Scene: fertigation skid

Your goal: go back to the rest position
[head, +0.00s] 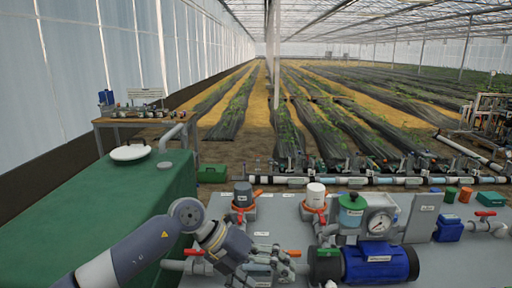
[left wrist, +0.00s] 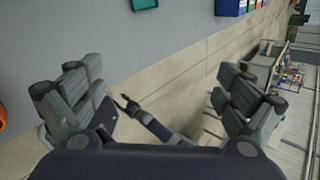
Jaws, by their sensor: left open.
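My left arm comes in from the lower left in the head view. Its gripper (head: 268,268) is over the left front part of the grey skid (head: 460,262), close to the small pipes and valves there. In the left wrist view the two fingers of the left gripper (left wrist: 160,103) stand wide apart with nothing held between them. A dark slender shape (left wrist: 150,120) shows beyond the fingers; I cannot tell what it is. My right gripper cannot be made out in either view.
The skid carries a blue pump (head: 378,263), a pressure gauge (head: 379,223), a green-topped canister (head: 351,210) and a white-capped canister (head: 316,195). A green-covered table (head: 95,215) with a white disc (head: 130,152) stands left. Crop rows lie behind.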

